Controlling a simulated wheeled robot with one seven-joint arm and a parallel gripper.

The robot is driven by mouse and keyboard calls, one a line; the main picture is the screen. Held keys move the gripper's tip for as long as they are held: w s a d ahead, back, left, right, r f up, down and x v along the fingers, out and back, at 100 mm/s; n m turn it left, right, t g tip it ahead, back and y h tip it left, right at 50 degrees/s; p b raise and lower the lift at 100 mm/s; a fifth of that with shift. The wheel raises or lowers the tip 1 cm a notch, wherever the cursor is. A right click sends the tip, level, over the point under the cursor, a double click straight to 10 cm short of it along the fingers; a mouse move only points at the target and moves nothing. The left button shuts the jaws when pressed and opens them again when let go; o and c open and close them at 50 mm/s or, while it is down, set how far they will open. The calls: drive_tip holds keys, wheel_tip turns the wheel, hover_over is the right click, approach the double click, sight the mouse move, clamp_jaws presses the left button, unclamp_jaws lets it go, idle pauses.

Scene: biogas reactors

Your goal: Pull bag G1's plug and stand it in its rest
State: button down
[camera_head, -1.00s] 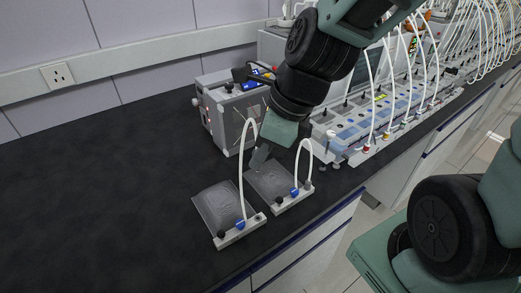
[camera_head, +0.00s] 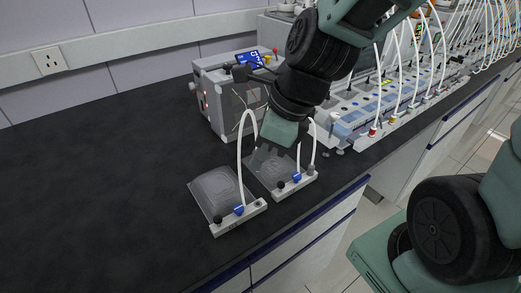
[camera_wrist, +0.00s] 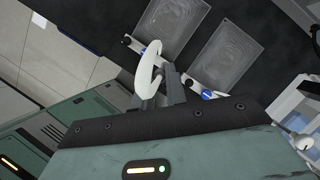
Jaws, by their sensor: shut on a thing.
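Two clear flat bags lie side by side on the black bench, a left bag (camera_head: 214,187) and a right bag (camera_head: 264,165). In the wrist view they are the bags (camera_wrist: 222,55) and (camera_wrist: 172,22). Each has a white front bar with a blue fitting (camera_head: 239,210) (camera_head: 297,178) and dark knobs. I cannot read which is G1. My gripper (camera_wrist: 170,88) is shut at the end of a curved white hose (camera_wrist: 150,75), above the bench near the bars. The plug at that end is mostly hidden by the fingers. No rest can be made out clearly.
A grey box device (camera_head: 228,95) with a blue display stands behind the bags. To the right, a long row of units (camera_head: 375,110) carries many white hoses. The bench front edge (camera_head: 300,232) is close to the bags. The bench left of the bags is clear.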

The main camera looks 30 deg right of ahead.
drive_tip(key=shift+f+b, duration=4.5)
drive_tip(key=shift+f, duration=0.2)
drive_tip(key=shift+f+b, duration=1.05)
drive_tip(key=c, duration=1.3)
unclamp_jaws()
drive_tip(key=shift+c, duration=0.2)
